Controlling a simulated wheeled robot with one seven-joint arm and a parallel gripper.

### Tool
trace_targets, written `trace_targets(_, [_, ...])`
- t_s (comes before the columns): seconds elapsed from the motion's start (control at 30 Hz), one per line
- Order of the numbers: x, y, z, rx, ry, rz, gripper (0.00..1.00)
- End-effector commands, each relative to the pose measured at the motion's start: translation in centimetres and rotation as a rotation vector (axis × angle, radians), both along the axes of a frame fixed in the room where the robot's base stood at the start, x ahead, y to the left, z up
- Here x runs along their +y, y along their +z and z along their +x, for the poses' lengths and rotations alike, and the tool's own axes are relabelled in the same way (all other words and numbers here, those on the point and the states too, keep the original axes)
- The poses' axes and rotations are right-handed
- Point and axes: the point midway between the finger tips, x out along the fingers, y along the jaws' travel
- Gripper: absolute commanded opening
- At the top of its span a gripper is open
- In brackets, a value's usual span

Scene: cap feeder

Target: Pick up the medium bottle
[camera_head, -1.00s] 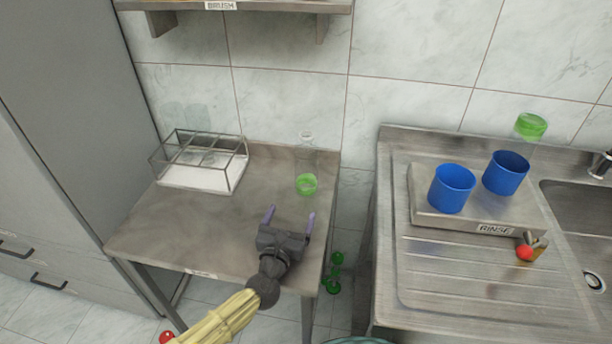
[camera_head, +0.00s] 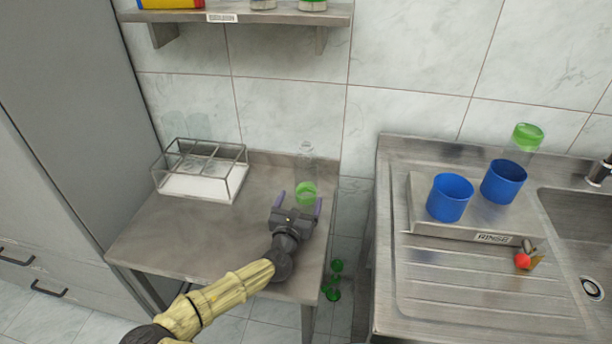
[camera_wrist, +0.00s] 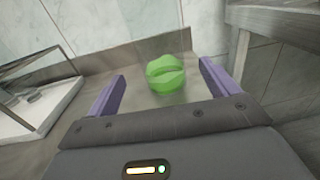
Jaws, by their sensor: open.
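A clear bottle with green in its lower part (camera_head: 306,192) stands upright on the left metal table, near its right back corner. My gripper (camera_head: 300,200) is open, with its two purple fingers just in front of the bottle and pointing at it. In the wrist view the green part of the bottle (camera_wrist: 166,74) sits between and slightly beyond the fingertips of my gripper (camera_wrist: 160,85). The clear upper part is hard to see there. I cannot tell whether a finger touches the bottle.
A glass-walled rack (camera_head: 203,172) with clear vessels stands at the table's left back. A shelf (camera_head: 270,17) hangs above. Green items (camera_head: 333,280) lie low in the gap.

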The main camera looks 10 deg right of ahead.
Motion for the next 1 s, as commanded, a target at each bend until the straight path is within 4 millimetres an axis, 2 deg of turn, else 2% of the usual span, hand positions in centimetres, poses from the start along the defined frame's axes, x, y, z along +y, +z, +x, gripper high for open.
trace_targets(0.1, [-0.9, 0.1, 1.7, -0.001, -0.002, 0.002, 0.87])
trace_targets(0.23, [-1.5, 0.1, 2.8, -0.001, -0.002, 0.002, 0.87])
trace_targets(0.67, [-1.7, 0.1, 3.3, 0.0, -0.001, 0.001, 0.87])
trace_targets(1.0, [-3.8, 0.5, 7.0, 0.0, -0.001, 0.002, 0.87])
